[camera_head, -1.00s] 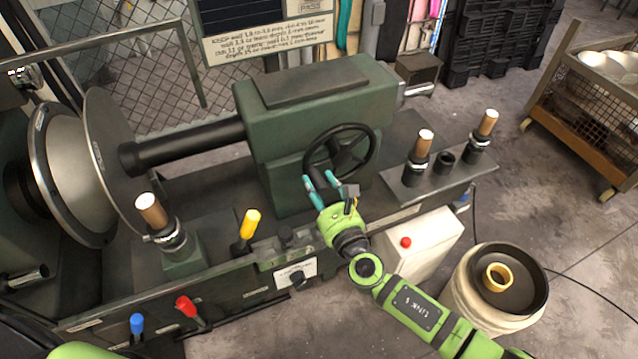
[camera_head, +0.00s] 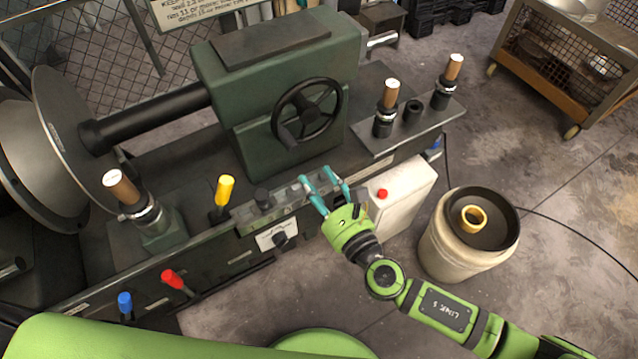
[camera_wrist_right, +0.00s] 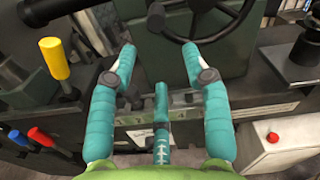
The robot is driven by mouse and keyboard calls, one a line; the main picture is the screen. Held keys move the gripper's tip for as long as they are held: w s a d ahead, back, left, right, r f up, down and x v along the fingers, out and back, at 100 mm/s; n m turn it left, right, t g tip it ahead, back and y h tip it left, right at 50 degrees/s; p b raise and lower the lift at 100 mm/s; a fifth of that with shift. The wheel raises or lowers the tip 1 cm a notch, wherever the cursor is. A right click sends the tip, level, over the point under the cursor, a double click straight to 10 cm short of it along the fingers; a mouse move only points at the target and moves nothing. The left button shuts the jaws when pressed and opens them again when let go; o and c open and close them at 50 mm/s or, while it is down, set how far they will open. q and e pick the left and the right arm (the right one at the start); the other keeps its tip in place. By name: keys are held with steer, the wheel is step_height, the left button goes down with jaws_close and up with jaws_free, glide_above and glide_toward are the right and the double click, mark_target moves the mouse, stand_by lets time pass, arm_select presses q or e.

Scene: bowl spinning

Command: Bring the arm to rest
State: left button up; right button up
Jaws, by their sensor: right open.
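My right gripper (camera_head: 323,186) is open and empty, its teal fingers spread above the front edge of the lathe (camera_head: 262,85). It also shows from behind in the right wrist view (camera_wrist_right: 156,65), with nothing between the fingers. The black handwheel (camera_head: 307,111) on the green tailstock is beyond the fingertips and apart from them. My right arm (camera_head: 440,306) reaches in from the lower right. My left gripper is not in view.
A yellow-knobbed lever (camera_head: 224,190), a red one (camera_head: 172,279) and a blue one (camera_head: 125,300) stick out along the lathe front. A white box with a red button (camera_head: 382,194) and a drum (camera_head: 447,246) stand nearby. A cart (camera_head: 565,90) stands back right.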

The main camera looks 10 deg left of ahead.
stand_by(0.5)
steer(key=w+d+f+m+g+h, duration=0.1)
steer(key=d+f+m+h, duration=0.1)
steer(key=d+f+m, duration=0.4)
steer(key=d+f+m+g+h, duration=0.15)
steer(key=f+m, duration=0.25)
steer(key=f, duration=0.4)
steer(key=w+d+f+m+g+h, duration=0.1)
steer(key=d+f+m+h, duration=0.3)
steer(key=f, duration=0.3)
steer(key=s+d+f+m+g+h, duration=0.1)
steer(key=s+d+f+m+g, duration=0.1)
steer(key=s+d+f+m, duration=0.4)
steer(key=s+d+f+m+g+h, duration=0.1)
steer(key=s+d+f+m+g, duration=0.2)
steer(key=f+m, duration=0.4)
steer(key=s+d+f+m+g, duration=0.1)
steer(key=s+f+m, duration=0.3)
steer(key=s, duration=0.5)
steer(key=s+d+f+m+g, duration=0.2)
steer(key=s+f+m, duration=0.1)
steer(key=s+m, duration=0.5)
steer(key=s+d+f+m+g, duration=0.2)
steer(key=s+f+m, duration=0.2)
steer(key=s, duration=0.7)
steer(key=shift+s+d+f+m+h, duration=0.3)
steer(key=shift+m+h, duration=0.15)
steer(key=shift+m, duration=0.45)
